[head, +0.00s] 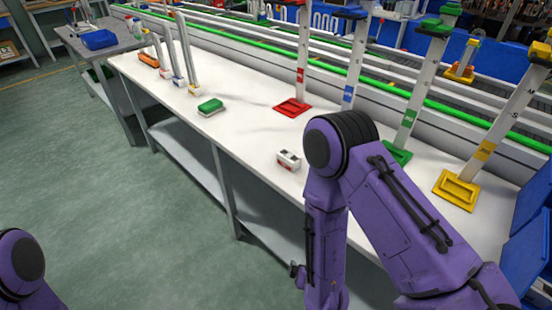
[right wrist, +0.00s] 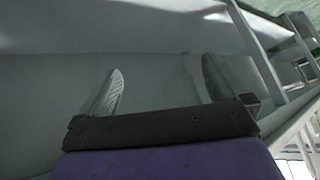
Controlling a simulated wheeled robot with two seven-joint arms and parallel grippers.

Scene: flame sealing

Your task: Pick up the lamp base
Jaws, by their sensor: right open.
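I cannot tell for sure which thing is the lamp base. A small white block with red marks (head: 289,160) sits on the white table near its front edge, just left of my right arm. A green-topped block with a pale lower part (head: 210,107) lies farther left on the table. My right gripper (right wrist: 163,87) shows in the right wrist view with its two fingers wide apart and nothing between them. My left gripper is out of view.
Upright posts stand on red (head: 292,107), green (head: 398,153) and yellow (head: 456,190) bases along the back of the white table (head: 245,140). More posts and an orange item (head: 148,60) stand at the far left. The table's middle is mostly clear.

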